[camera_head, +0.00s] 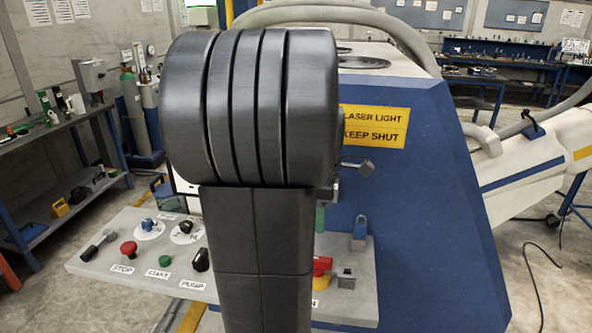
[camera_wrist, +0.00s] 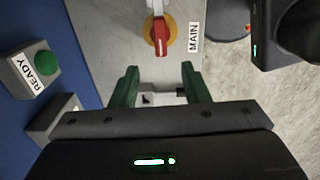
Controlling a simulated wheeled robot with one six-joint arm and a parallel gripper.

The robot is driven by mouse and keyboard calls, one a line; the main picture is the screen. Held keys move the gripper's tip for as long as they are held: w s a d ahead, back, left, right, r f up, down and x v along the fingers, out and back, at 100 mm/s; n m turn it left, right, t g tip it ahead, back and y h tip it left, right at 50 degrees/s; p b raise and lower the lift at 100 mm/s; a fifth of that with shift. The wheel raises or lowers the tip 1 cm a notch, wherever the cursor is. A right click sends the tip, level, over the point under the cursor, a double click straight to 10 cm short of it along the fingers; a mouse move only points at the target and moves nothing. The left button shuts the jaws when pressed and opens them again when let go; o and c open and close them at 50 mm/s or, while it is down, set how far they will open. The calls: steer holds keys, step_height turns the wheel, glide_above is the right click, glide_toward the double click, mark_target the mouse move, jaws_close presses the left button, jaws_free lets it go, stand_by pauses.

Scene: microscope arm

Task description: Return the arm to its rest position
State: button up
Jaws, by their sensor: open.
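My arm is the large black shape filling the middle of the head view, and it hides much of the panel behind it. My gripper (camera_wrist: 160,82) shows in the wrist view as two green fingers standing apart, with no object held between them. A small grey and black fitting (camera_wrist: 162,98) shows below the space between the fingers. A red switch handle (camera_wrist: 159,36) on a yellow disc, labelled MAIN, is beyond the fingertips. The same red switch (camera_head: 322,263) shows just right of my arm in the head view.
The grey control panel (camera_head: 130,250) has STOP, START and other knobs left of my arm. A blue cabinet (camera_head: 430,220) with a yellow laser sign (camera_head: 375,126) stands behind. A READY box (camera_wrist: 36,72) is left of the fingers. A workbench (camera_head: 60,130) is at far left.

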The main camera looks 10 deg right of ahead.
step_height(320, 180, down, 13)
steer(key=shift+f, duration=0.1)
stand_by(0.3)
step_height(320, 180, up, 14)
step_height(320, 180, down, 14)
steer(key=shift+r, duration=0.1)
steer(key=shift+m, duration=0.3)
steer(key=m, duration=0.3)
steer(key=shift+m+p, duration=0.35)
steer(key=shift+m, duration=2.35)
